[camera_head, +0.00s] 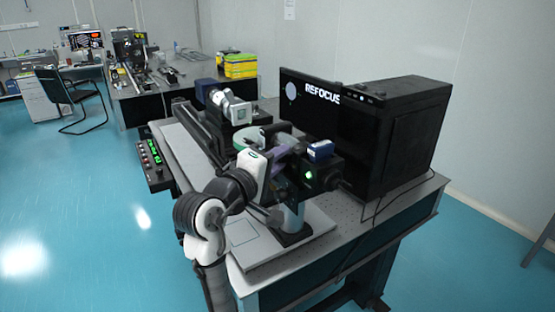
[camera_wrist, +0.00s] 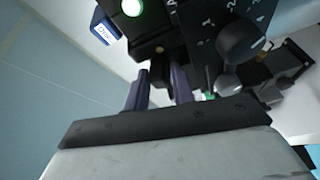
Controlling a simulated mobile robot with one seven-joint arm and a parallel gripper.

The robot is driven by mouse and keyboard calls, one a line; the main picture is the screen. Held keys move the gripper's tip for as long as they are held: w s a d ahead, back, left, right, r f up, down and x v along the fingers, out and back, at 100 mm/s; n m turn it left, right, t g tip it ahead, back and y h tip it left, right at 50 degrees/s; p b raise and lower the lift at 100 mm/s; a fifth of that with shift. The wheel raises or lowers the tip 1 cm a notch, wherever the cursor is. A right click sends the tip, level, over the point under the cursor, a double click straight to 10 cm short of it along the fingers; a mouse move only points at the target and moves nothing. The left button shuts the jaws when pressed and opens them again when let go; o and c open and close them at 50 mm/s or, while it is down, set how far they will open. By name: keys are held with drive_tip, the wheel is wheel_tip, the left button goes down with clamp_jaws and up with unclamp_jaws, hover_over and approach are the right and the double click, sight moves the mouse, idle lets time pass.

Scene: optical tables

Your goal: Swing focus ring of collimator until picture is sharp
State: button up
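The monitor (camera_head: 322,108) in the head view shows the word REFOCUS and a pale round spot. My gripper (camera_head: 288,150) reaches in over the front of the bench, beside a black unit (camera_head: 312,172) with a green light and a blue box on it. In the wrist view, the purple fingers of my gripper (camera_wrist: 159,92) stand apart just below this black unit (camera_wrist: 152,25). A dark part shows between the fingers; I cannot tell whether they touch it. A black knob (camera_wrist: 240,42) with white numbers around it is right of the fingers. I cannot clearly make out the collimator's focus ring.
A white-fronted device (camera_head: 230,107) stands at the back left of the bench. A control box (camera_head: 152,165) with green displays hangs at the left edge. The blue floor to the left is free.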

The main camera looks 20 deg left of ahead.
drive_tip(key=r+g+p, duration=0.1)
drive_tip(key=r+p, duration=0.1)
drive_tip(key=p, duration=0.1)
drive_tip(key=shift+w+d+m, duration=0.1)
drive_tip(key=shift+m, duration=0.2)
drive_tip(key=shift+w+g+y, duration=0.1)
drive_tip(key=shift+g+y, duration=0.2)
drive_tip(key=shift+g, duration=0.3)
drive_tip(key=shift+w+d+r+m+g+y+b, duration=0.15)
drive_tip(key=shift+m+g+y, duration=0.1)
drive_tip(key=shift+g, duration=0.2)
drive_tip(key=shift+w+d+r+m+g+y+b, duration=0.15)
drive_tip(key=shift+m+g, duration=0.1)
drive_tip(key=shift+g, duration=0.2)
drive_tip(key=o, duration=0.7)
drive_tip(key=shift+a, duration=0.1)
drive_tip(key=shift+s, duration=0.2)
drive_tip(key=b+v, duration=0.2)
drive_tip(key=v, duration=1.1)
drive_tip(key=shift+s+r+b, duration=0.15)
drive_tip(key=shift+s+b, duration=0.1)
drive_tip(key=shift+b, duration=0.05)
